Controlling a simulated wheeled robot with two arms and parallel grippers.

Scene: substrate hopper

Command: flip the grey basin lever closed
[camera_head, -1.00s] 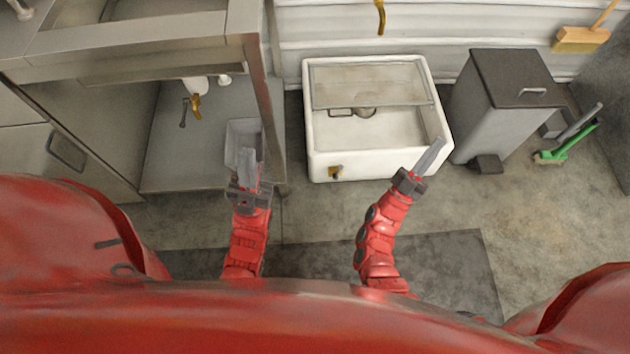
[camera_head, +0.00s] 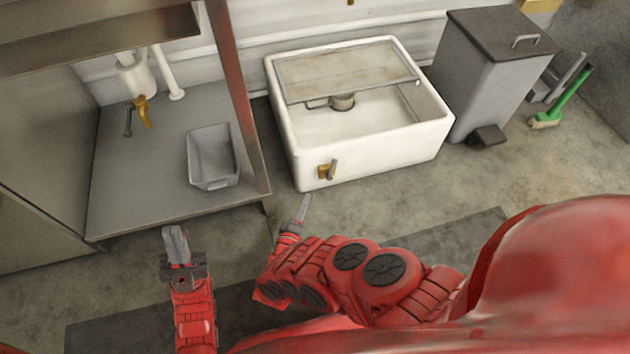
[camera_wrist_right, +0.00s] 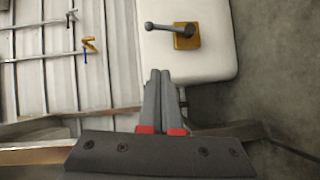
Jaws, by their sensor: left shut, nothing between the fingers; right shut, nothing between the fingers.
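The white basin (camera_head: 365,150) stands on the floor against the wall. On its front near the left corner is a brass valve (camera_head: 322,172) with a grey lever (camera_head: 333,168). In the right wrist view the lever (camera_wrist_right: 163,27) sticks out sideways to the left from the brass valve plate (camera_wrist_right: 187,40). My right gripper (camera_head: 304,203) is shut and empty, in front of and below the valve, apart from it. Its closed fingers (camera_wrist_right: 160,88) point towards the basin face in the wrist view. My left gripper (camera_head: 175,238) is shut and empty at the lower left.
A grey tub (camera_head: 212,158) sits on the shelf under the steel sink, by a brass tap (camera_head: 142,110) with its own grey handle (camera_head: 127,122). A grey pedal bin (camera_head: 490,75) stands right. Floor before the basin is clear.

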